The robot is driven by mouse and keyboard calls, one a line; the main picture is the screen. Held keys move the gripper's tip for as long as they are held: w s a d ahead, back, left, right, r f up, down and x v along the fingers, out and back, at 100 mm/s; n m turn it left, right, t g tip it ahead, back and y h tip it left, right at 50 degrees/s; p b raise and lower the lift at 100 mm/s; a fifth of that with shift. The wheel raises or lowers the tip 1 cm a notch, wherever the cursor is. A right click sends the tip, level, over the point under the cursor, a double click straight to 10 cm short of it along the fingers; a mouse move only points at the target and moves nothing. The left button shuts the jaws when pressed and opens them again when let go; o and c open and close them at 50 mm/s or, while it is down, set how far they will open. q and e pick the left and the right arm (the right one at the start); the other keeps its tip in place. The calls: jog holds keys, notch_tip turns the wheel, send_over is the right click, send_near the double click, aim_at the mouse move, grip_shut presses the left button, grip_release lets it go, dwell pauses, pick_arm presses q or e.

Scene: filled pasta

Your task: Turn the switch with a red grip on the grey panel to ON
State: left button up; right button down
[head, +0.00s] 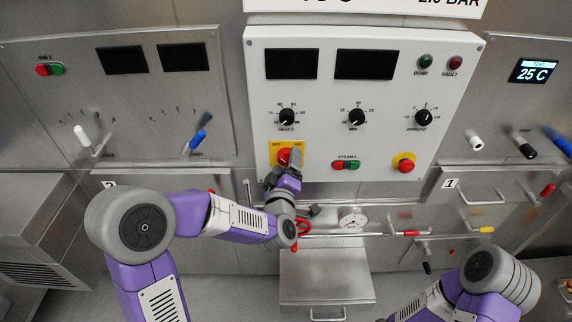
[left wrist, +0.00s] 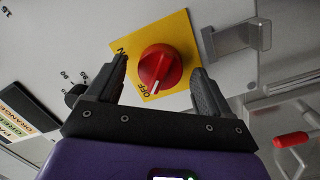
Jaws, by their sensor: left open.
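The switch with the red grip (head: 284,157) sits on a yellow plate (head: 274,146) at the lower left of the light grey middle panel (head: 330,105). In the left wrist view the red grip (left wrist: 160,68) is round, and its white mark points toward OFF. My left gripper (head: 284,172) is at the switch and partly hides it in the head view. In the left wrist view its open fingers (left wrist: 159,72) stand on either side of the grip, with gaps visible. My right gripper is out of view.
A metal bracket (left wrist: 235,40) stands out beside the yellow plate. A red-green button pair (head: 346,165) and another red knob on yellow (head: 404,163) are to the right. Black dials (head: 286,117) are above. Below are a gauge (head: 352,220) and pipes with coloured handles.

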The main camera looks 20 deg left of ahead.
pick_arm(q)
jog(key=shift+w, duration=0.15)
jog(key=c, duration=1)
jog(key=shift+c, duration=0.2)
